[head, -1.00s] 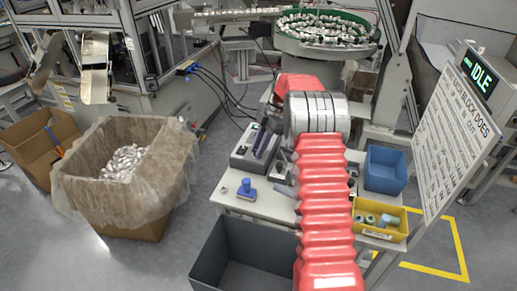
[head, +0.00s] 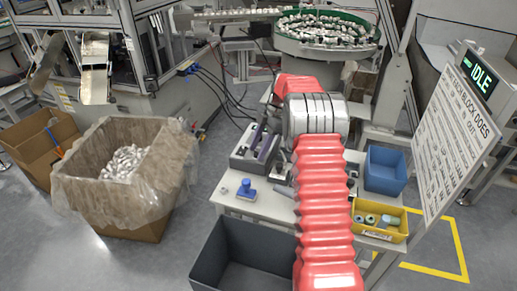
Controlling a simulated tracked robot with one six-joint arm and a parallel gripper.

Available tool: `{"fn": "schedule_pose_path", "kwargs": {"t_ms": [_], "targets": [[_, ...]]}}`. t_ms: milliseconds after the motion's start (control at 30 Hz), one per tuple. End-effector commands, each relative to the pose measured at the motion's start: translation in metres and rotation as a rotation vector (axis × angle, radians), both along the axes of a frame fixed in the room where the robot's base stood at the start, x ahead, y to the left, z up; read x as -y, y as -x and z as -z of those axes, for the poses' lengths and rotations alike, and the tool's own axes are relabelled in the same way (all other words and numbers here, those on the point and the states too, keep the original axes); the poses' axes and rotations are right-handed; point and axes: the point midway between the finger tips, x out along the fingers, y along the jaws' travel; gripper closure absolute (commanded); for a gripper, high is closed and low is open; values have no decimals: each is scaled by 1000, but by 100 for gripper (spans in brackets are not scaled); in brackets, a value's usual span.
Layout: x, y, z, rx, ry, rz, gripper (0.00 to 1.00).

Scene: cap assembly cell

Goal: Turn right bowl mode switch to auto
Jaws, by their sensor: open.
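A round feeder bowl (head: 325,30) with a green rim and many small metallic caps in it stands at the back right. No bowl mode switch can be made out; it may be hidden or too small to tell. My red-sleeved arm, with a silver joint, reaches from the bottom centre over the bench toward the area below the bowl. The end of my arm is hidden behind the joint and sleeve, so I cannot see my gripper or what it is near.
The bench (head: 225,201) carries a grey fixture (head: 243,160), a blue-handled stamp-like item (head: 247,190), a blue bin (head: 385,170) and a yellow bin (head: 385,236). A dark open bin (head: 215,270) is in front. A lined carton (head: 80,190) stands left; a sign board (head: 450,140) stands right.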

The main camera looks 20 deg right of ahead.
Motion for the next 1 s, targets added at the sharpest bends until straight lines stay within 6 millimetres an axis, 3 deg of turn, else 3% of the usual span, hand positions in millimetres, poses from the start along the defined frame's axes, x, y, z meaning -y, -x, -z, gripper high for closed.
{"fn": "schedule_pose_path", "kwargs": {"t_ms": [267, 1000], "targets": [[4, 0, -9, 1, 0, 0, 58], [47, -3, -111, 0, 0, 0, 58]]}}
